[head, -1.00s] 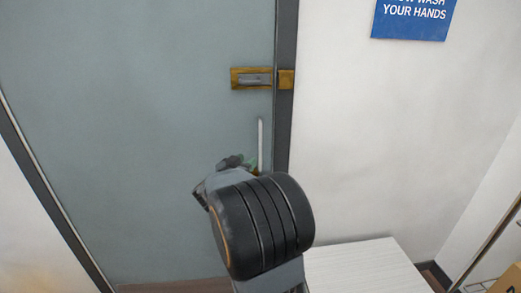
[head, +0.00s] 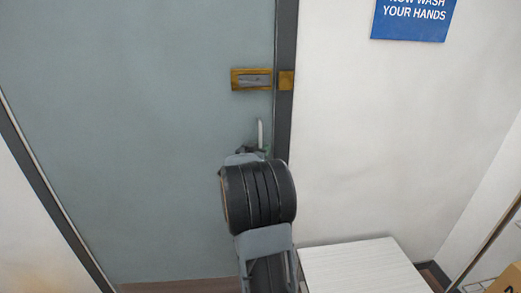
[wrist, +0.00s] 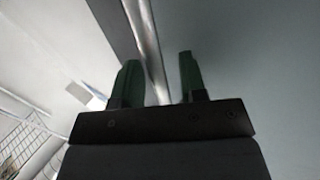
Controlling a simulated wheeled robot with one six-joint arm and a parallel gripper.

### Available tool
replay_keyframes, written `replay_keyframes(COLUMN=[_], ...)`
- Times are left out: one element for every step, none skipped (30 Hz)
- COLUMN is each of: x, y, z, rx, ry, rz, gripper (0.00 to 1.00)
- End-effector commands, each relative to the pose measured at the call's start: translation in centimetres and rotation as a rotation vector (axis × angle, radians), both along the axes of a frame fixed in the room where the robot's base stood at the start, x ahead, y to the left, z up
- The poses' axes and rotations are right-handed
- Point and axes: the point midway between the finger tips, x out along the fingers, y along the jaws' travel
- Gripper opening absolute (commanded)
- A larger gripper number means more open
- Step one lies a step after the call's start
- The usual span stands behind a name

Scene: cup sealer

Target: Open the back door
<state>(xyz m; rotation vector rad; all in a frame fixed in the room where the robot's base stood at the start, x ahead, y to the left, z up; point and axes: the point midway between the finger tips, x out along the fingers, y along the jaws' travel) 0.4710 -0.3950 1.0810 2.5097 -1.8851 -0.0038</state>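The back door (head: 150,120) is a grey-blue panel and looks shut in its dark frame. A pale upright handle (head: 260,134) is on its right side; its lower part is hidden behind my arm. A brass latch (head: 251,79) is above the handle, beside a brass plate (head: 286,80) on the frame. My gripper (head: 252,151) is at the handle's lower part, mostly hidden by my arm in the head view. In the wrist view my gripper (wrist: 159,78) has its green fingers apart. A silver bar (wrist: 146,38), seemingly the handle, shows between them; contact cannot be told.
The dark door frame (head: 284,130) runs just right of the handle. A white slatted surface (head: 365,268) stands low at the right by the white wall (head: 390,140). A blue sign (head: 413,18) is on the wall. A wire rack (wrist: 25,145) shows at left in the wrist view.

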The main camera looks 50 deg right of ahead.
Motion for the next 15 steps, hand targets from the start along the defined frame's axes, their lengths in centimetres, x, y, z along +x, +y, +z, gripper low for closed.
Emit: replay_keyframes(x=[-0.01,-0.01,-0.02,-0.02,-0.02,-0.02,-0.02,-0.02,-0.02,-0.02,-0.02,-0.02,-0.03,-0.03,-0.03], y=[0.0,0.0,-0.01,-0.01,0.0,0.0,0.0,0.0,0.0,0.0,0.0,0.0,0.0,0.0,0.0], z=[0.0,0.01,0.01,0.01,0.01,0.01,0.02,0.02,0.02,0.02,0.02,0.02,0.02,0.02,0.02], rx=[0.0,0.0,0.0,0.0,0.0,0.0,0.0,0.0,0.0,0.0,0.0,0.0,0.0,0.0,0.0], ry=[0.0,0.0,0.0,0.0,0.0,0.0,0.0,0.0,0.0,0.0,0.0,0.0,0.0,0.0,0.0], rz=[0.0,0.0,0.0,0.0,0.0,0.0,0.0,0.0,0.0,0.0,0.0,0.0,-0.001,-0.001,-0.001], gripper=[0.39,0.39,0.37,0.34,0.31,0.27,0.24,0.21,0.18,0.15,0.12,0.08,0.05,0.02,0.0])
